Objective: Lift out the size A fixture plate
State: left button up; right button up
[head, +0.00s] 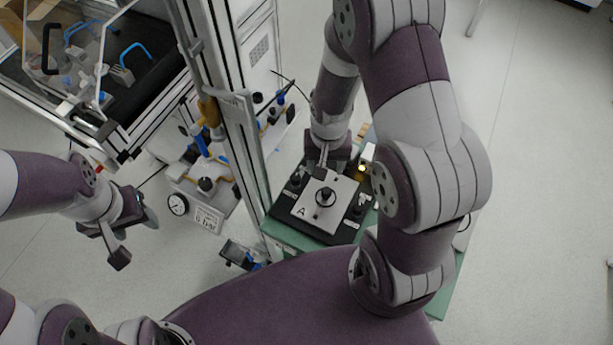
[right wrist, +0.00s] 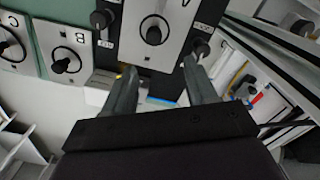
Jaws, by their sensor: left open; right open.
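The size A fixture plate (head: 312,213) is a light square plate with a black knob (head: 325,197) in its middle. It lies in a black holder (head: 285,213) on a green-topped surface. In the right wrist view the plate (right wrist: 135,45) shows at the top, its letter upside down. My right gripper (right wrist: 160,68) is open and empty, fingers pointing at the plate's edge and apart from the knob. In the head view the right gripper (head: 323,160) is at the plate's far edge. My left gripper (head: 132,238) is open and empty over the floor at left.
Plates B (right wrist: 75,42) and C (right wrist: 10,50) with black knobs lie beside the holder in the right wrist view. Small black clamps flank plate A. A metal frame post (head: 240,140) and a pressure gauge panel (head: 180,205) stand left of the holder.

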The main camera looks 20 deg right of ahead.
aim_at(327, 190)
jog(key=s+f, duration=0.2)
jog(key=f, duration=0.1)
jog(key=shift+s+a+f, duration=0.1)
jog(key=shift+s+f, duration=0.05)
jog(key=f, duration=0.2)
jog(key=f+p, duration=0.1)
jog(key=f, duration=0.4)
jog(key=shift+w, duration=0.4)
jog(key=shift+s+d+f, duration=0.2)
jog(key=shift+f, duration=0.1)
jog(key=shift+w, duration=0.15)
jog(key=shift+c, duration=1.3)
jog(key=c, duration=0.5)
pick_arm(q)
jog(key=shift+s+r, duration=0.75)
jog(key=shift+r, duration=0.15)
pick_arm(e)
grip_shut()
